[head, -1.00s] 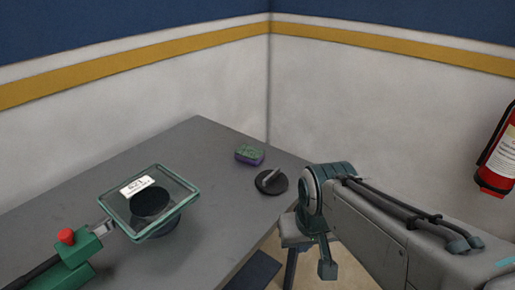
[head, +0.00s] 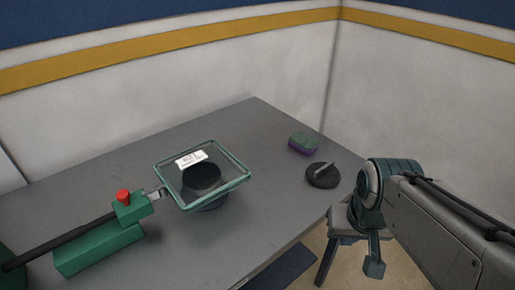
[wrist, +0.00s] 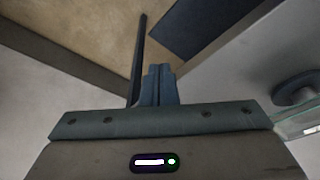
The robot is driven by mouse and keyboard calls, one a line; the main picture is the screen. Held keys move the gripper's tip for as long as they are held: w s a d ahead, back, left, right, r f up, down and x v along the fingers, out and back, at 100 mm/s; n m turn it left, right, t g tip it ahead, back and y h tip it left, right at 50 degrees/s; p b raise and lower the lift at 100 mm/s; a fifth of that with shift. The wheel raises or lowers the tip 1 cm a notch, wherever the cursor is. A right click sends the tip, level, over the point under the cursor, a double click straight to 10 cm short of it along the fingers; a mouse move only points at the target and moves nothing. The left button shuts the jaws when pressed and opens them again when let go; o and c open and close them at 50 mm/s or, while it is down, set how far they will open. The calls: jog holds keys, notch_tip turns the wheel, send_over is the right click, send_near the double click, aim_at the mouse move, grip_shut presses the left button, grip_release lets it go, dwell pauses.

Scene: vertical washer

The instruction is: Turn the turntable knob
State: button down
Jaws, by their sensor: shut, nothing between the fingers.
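A black round knob (head: 322,176) with a raised grey bar handle lies near the right corner of the grey table (head: 150,195) in the head view. My gripper (head: 374,268) hangs past the table's right edge, below and to the right of the knob, and does not touch it. In the wrist view my gripper (wrist: 158,72) is shut, its two fingers together and empty. A clear square plate with a green rim (head: 238,182) stands over a dark round base (head: 208,201) at the table's middle. I cannot tell whether that base is the turntable.
A green and purple sponge (head: 303,144) lies behind the knob. A green clamp-like tool (head: 100,248) with a red button and black handle lies at left. Walls close off the back. Table between plate and knob is clear.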

dwell(0.4)
jog(key=c, duration=1.5)
grip_release()
notch_tip(320, 180, up, 7)
jog(key=m+g+p, duration=0.3)
jog(key=m+p, duration=0.5)
jog(key=m, duration=0.1)
send_over(325, 166)
notch_tip(325, 166, down, 13)
jog(key=shift+f+p, duration=0.2)
jog(key=shift+p, duration=0.4)
grip_shut()
